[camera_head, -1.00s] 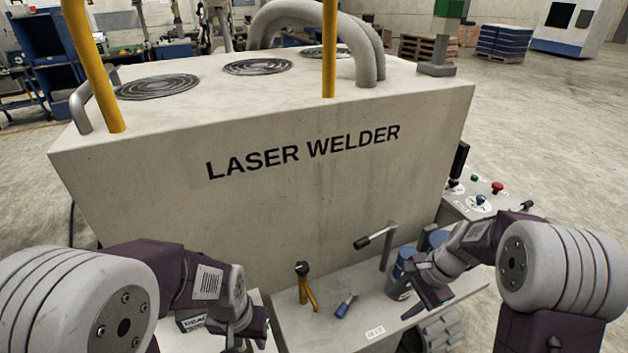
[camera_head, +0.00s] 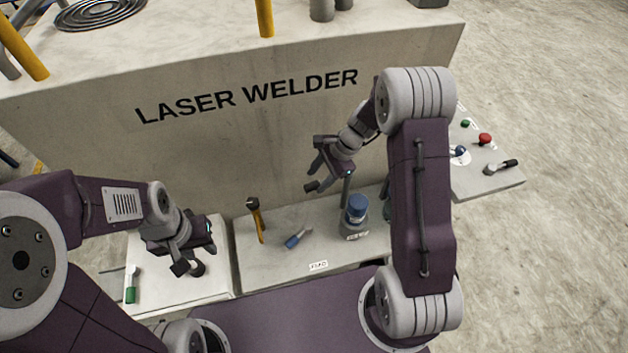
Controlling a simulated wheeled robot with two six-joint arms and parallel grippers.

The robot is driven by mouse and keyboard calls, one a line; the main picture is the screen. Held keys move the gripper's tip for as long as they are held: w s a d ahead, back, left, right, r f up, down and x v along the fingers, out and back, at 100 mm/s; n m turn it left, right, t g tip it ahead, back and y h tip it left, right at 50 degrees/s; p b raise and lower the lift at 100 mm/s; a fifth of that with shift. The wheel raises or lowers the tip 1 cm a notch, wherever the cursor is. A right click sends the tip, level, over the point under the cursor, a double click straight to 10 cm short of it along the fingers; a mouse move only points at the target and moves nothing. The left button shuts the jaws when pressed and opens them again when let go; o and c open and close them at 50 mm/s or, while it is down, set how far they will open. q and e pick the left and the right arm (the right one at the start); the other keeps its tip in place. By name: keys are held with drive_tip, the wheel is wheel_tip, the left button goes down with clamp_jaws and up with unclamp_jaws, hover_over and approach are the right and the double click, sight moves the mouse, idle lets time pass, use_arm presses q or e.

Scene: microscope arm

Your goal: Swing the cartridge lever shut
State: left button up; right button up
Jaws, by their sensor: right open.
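The lever shows as a grey post (camera_head: 346,191) with a black-tipped handle (camera_head: 313,187) reaching left from its top, at the front of the laser welder. I take this as the cartridge lever. My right gripper (camera_head: 329,172) is open just above and around the handle's height, its fingers pointing down beside it. It partly hides the lever's top, and I cannot tell whether it touches. My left gripper (camera_head: 194,258) appears open above the white side table, away from the lever. A dark knob-like thing (camera_head: 198,268) shows below its fingers.
The laser welder (camera_head: 190,160) fills the back. A control panel (camera_head: 489,180) stands right.

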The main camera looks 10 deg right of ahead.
drive_tip(key=shift+d+x, duration=0.25)
drive_tip(key=shift+x, duration=0.95)
drive_tip(key=shift+w+a+f, duration=0.1)
drive_tip(key=shift+a+f, duration=0.15)
drive_tip(key=shift+f, duration=0.05)
clamp_jaws()
